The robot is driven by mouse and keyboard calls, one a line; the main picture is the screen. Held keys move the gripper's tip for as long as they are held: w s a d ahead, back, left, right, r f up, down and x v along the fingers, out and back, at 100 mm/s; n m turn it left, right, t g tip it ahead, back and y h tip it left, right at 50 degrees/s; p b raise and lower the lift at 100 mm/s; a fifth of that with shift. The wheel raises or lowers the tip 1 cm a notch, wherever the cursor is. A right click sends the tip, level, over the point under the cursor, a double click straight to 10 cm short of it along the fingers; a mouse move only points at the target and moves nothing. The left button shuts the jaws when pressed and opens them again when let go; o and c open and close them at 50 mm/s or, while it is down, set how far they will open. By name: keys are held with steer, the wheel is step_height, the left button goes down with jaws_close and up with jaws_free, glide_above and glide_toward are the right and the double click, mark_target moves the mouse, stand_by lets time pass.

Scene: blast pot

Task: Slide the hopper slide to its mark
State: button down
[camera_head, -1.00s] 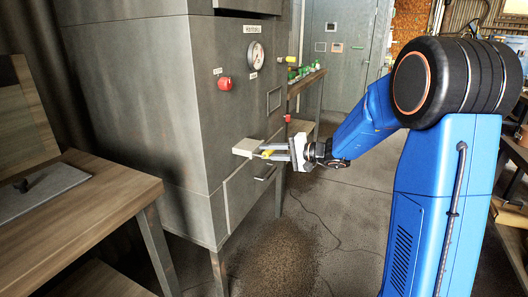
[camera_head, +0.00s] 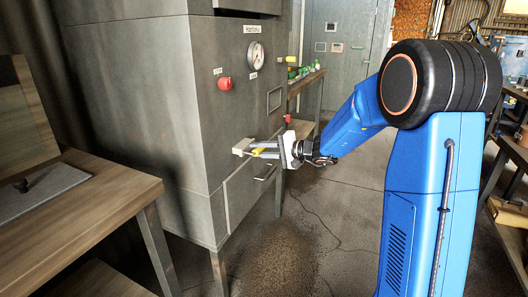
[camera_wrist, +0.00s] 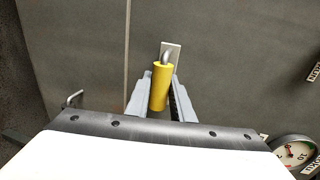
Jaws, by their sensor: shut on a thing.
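The hopper slide (camera_head: 241,147) is a pale plate sticking out of the front of the grey cabinet. In the wrist view its plate (camera_wrist: 174,48) carries a bent metal rod with a yellow handle (camera_wrist: 160,87). My gripper (camera_head: 259,149) is shut on the yellow handle, one finger on each side. In the wrist view the fingertips (camera_wrist: 159,95) flank the handle. A mark for the slide cannot be made out in either view.
The grey cabinet (camera_head: 150,100) has a red knob (camera_head: 225,84), a gauge (camera_head: 256,55) and a lower pull handle (camera_head: 265,174). A wooden table (camera_head: 90,205) stands at the left. The floor (camera_head: 340,220) beside the cabinet is open, with a thin cable on it.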

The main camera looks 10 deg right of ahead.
steer(key=shift+r+x, duration=0.1)
steer(key=shift+x, duration=0.5)
steer(key=shift+r+x, duration=0.15)
steer(key=shift+x, duration=0.5)
steer(key=c, duration=1.5)
jaws_free()
steer(key=shift+c, duration=0.2)
steer(key=v, duration=0.7)
